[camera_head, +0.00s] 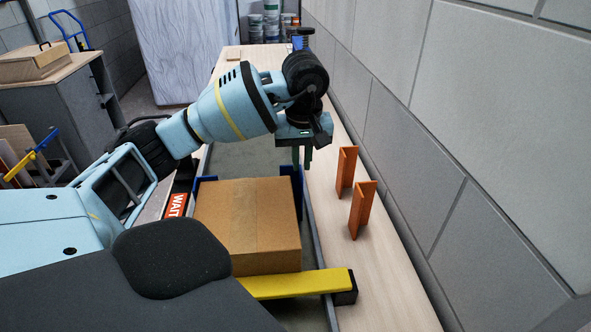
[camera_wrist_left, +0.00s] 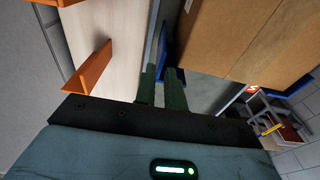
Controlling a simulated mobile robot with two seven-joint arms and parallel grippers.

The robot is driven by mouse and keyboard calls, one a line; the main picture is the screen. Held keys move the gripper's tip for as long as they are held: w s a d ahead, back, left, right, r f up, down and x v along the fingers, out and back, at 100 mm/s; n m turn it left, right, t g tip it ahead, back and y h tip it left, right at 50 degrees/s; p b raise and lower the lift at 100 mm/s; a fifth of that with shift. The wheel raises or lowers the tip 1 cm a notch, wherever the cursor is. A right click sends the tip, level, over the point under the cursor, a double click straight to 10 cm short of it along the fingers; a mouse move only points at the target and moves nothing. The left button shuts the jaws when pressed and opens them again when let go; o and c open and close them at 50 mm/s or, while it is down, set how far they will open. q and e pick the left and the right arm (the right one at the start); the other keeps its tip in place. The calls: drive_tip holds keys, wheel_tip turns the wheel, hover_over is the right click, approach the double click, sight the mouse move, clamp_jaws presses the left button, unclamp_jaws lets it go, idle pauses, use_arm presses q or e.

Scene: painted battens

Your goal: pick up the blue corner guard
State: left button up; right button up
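A blue corner guard (camera_head: 292,176) stands at the far right corner of a cardboard box (camera_head: 247,222). In the left wrist view, the blue guard (camera_wrist_left: 167,46) shows as a strip beside the box (camera_wrist_left: 235,35), just beyond the fingertips. My left gripper (camera_head: 302,158) hangs above and slightly right of this guard. Its two green fingers (camera_wrist_left: 162,80) point towards the guard with a gap between them, and I see nothing held. Another blue piece (camera_head: 206,180) shows at the box's far left corner. My right gripper is not in view.
Two orange angle pieces (camera_head: 346,170) (camera_head: 362,209) stand on the pale wooden bench (camera_head: 385,285), right of the gripper. A yellow bar (camera_head: 300,283) with a black end lies in front of the box. A grey block wall (camera_head: 450,110) bounds the right.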

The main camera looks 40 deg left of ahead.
sight(300, 182)
use_arm(q)
wheel_tip(300, 182, down, 2)
drive_tip(key=shift+w+a, duration=0.15)
drive_tip(key=shift+f, duration=0.45)
drive_tip(key=f, duration=0.4)
drive_tip(key=shift+w+a+f+p, duration=0.1)
drive_tip(key=shift+a+p, duration=0.1)
drive_tip(key=shift+p, duration=0.1)
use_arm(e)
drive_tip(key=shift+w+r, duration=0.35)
use_arm(q)
clamp_jaws()
